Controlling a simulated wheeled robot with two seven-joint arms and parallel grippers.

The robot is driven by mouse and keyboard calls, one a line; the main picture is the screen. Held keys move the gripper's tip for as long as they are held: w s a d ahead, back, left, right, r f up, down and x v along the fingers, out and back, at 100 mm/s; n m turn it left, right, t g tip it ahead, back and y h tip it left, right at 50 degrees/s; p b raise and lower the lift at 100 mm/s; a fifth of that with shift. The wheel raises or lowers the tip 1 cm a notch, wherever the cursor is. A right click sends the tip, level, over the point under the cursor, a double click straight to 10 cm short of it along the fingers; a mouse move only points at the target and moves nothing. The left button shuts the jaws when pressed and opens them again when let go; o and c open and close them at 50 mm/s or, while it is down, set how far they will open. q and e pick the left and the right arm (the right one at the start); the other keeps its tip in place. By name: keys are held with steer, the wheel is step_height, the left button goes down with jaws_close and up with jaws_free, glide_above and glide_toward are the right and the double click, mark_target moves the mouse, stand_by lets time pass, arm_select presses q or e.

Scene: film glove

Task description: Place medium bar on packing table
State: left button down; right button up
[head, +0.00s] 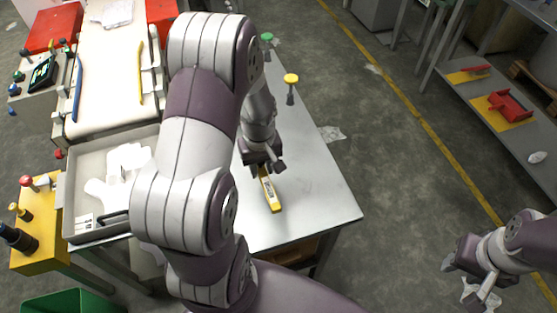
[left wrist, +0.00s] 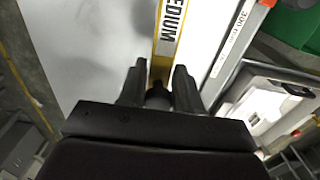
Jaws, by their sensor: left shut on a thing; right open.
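The medium bar (head: 271,194) is a yellow bar with a pale label, over the bare metal packing table (head: 318,190) near its front end. In the left wrist view the bar (left wrist: 169,28) shows the word MEDIUM. My left gripper (head: 261,166) is shut on one end of the bar; its fingers (left wrist: 158,82) flank it in the wrist view. I cannot tell whether the bar touches the tabletop. My right gripper (head: 472,277) is open and empty, over the floor at the lower right. My left arm hides part of the table's left side.
A grey tray (head: 70,205) with white gloves (head: 122,168) stands left of the table. A green-topped (head: 267,38) and a yellow-topped button (head: 291,79) stand along the table's far right edge. The table's front right is clear. A shelf with red tools (head: 508,105) is far right.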

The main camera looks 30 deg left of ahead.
arm_select(q)
steer(key=w+f, duration=0.1)
steer(key=w, duration=0.1)
steer(key=w+f, duration=0.2)
steer(key=w, duration=0.1)
steer(key=w+d+f, duration=0.1)
steer(key=w+f, duration=0.1)
steer(key=shift+w, duration=0.4)
step_height(320, 180, down, 3)
steer(key=shift+s+d+f, duration=0.15)
steer(key=shift+f, duration=0.3)
steer(key=shift+f, duration=0.1)
steer(key=c, duration=0.8)
jaws_free()
step_height(320, 180, up, 13)
steer(key=s+d+r+m, duration=0.1)
steer(key=s+d+m, duration=0.2)
steer(key=s, duration=0.1)
steer(key=s+d+r+m+t, duration=0.1)
steer(key=s+d+r+m, duration=0.1)
steer(key=s+d+m, duration=0.1)
steer(key=s+d+r+m, duration=0.2)
steer(key=s+d+m, duration=0.2)
steer(key=s, duration=0.1)
steer(key=shift+s+r, duration=0.1)
steer(key=shift+s, duration=0.25)
